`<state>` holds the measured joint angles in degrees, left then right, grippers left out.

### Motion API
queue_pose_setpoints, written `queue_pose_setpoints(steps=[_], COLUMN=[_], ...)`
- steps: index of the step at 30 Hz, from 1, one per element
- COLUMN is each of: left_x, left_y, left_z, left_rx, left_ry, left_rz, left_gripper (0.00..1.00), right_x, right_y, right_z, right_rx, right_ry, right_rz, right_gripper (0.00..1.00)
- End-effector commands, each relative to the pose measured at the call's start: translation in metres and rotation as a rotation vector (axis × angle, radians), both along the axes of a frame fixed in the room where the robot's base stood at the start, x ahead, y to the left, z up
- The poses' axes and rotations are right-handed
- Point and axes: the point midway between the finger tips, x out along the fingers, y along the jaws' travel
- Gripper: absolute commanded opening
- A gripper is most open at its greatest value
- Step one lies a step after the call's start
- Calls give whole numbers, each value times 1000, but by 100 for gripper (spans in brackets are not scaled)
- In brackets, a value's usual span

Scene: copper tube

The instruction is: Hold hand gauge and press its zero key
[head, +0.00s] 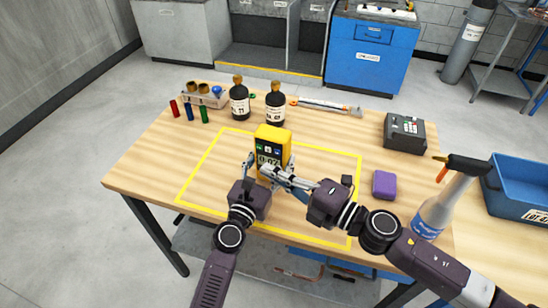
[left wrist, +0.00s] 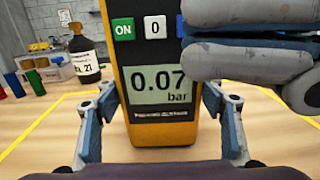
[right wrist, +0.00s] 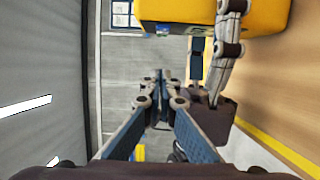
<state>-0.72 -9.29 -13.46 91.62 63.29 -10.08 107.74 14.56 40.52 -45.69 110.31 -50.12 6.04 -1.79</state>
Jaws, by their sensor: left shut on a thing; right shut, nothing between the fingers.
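The hand gauge (head: 272,145) is a yellow box with a dark face, held upright above the table inside the yellow outline. In the left wrist view the gauge (left wrist: 160,82) shows 0.07 bar, a green ON key and a white zero key (left wrist: 156,27). My left gripper (head: 254,172) is shut on the lower sides of the gauge, one finger on each side. My right gripper (head: 266,172) is shut and empty, in front of the gauge's face. In the left wrist view its fingers (left wrist: 245,50) cover the part right of the zero key. The right wrist view shows the gauge's yellow edge (right wrist: 262,17).
Two dark bottles (head: 240,102) and a rack (head: 206,97) stand behind. Red, blue and green cylinders (head: 190,112) stand at left. A black device (head: 404,132), a purple block (head: 385,184) and a spray bottle (head: 437,210) are at right. The outlined area's left part is clear.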

Motion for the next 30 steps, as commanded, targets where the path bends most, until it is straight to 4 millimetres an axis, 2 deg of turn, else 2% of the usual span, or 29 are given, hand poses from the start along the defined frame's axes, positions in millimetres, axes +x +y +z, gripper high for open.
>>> queue_pose_setpoints(steps=[3,6,10,25,30], left_x=[0,0,0,0,0], left_y=[1,1,1,0,0], left_z=[-1,-1,-1,-2,-2], left_rx=[3,3,2,2,2], left_ry=[1,1,1,2,2], left_rz=[2,2,2,0,0], left_gripper=[24,24,24,24,24], right_x=[11,28,39,46,59], right_y=[12,3,-2,-5,-11], right_z=[1,0,0,0,0], right_rx=[-1,-1,0,0,-1], right_ry=[-3,-1,0,0,-1], right_rz=[0,-3,-1,0,-2], right_gripper=[0,0,0,0,0])
